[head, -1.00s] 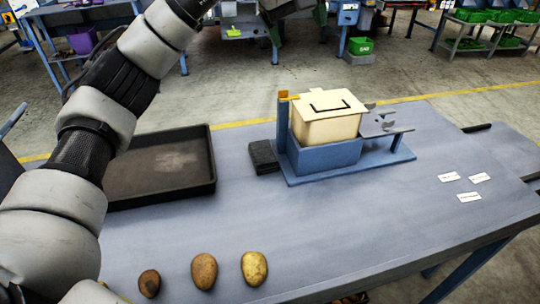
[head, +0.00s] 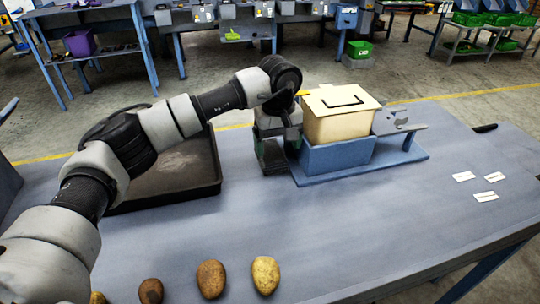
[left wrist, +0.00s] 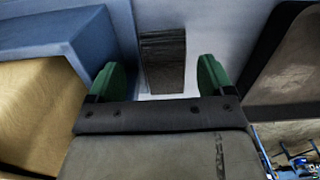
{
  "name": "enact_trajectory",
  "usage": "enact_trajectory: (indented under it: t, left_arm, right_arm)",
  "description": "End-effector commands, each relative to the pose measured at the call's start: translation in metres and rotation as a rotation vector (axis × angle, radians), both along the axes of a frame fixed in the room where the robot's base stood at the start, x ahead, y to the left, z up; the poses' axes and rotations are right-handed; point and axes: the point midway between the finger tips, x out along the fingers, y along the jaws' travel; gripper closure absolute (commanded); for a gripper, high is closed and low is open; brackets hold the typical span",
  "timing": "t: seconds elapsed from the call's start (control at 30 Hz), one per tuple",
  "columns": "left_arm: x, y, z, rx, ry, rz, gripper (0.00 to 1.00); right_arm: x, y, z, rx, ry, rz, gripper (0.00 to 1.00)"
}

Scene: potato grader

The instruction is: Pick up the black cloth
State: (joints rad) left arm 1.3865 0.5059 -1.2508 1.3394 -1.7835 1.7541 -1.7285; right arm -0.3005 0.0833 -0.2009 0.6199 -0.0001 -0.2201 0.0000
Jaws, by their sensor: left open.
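The black cloth (left wrist: 163,60) lies folded on the table in the left wrist view, between and just beyond the two green fingertips. My left gripper (left wrist: 158,76) is open, with a finger on each side of the cloth's near end and nothing held. In the head view my left gripper (head: 270,152) is over the cloth's spot, left of the blue stand, and hides much of the cloth. I cannot tell how high the fingers are above the table. My right gripper is not in view.
A blue stand (head: 340,156) with a cream lidded box (head: 342,120) is close on the gripper's right. A black tray (head: 160,198) lies to its left, under my arm. Several potatoes (head: 211,279) lie at the front edge. White labels (head: 475,185) lie at right.

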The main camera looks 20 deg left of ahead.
Motion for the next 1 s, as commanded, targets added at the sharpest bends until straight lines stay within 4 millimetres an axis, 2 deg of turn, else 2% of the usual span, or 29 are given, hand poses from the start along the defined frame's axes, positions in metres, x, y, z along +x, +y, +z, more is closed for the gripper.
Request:
enact_trajectory:
  t: [0.27, 0.4, 0.67, 0.77, 0.9, 0.93, 1.0]
  left_arm:
    - [-0.010, -0.002, -0.034, 0.001, 0.004, -0.001, 0.18]
    - [-0.008, -0.002, -0.050, 0.000, 0.001, 0.001, 0.18]
    - [-0.008, -0.002, -0.053, 0.000, 0.000, 0.001, 0.18]
    - [-0.008, -0.002, -0.053, 0.000, 0.000, 0.001, 0.30]
    - [-0.008, -0.002, -0.053, 0.000, 0.000, 0.001, 0.52]
    - [-0.008, -0.002, -0.053, 0.000, 0.000, 0.001, 0.55]
    - [-0.008, -0.002, -0.053, 0.000, 0.000, 0.001, 0.55]
  right_arm:
    - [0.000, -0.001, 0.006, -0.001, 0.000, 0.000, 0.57]
    - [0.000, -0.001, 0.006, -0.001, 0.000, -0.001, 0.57]
    - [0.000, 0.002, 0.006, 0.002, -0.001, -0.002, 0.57]
    - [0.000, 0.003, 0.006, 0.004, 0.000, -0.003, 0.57]
    - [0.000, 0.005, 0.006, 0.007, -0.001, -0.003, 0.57]
    - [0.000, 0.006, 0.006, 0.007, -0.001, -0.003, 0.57]
    - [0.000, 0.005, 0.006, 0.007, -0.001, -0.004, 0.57]
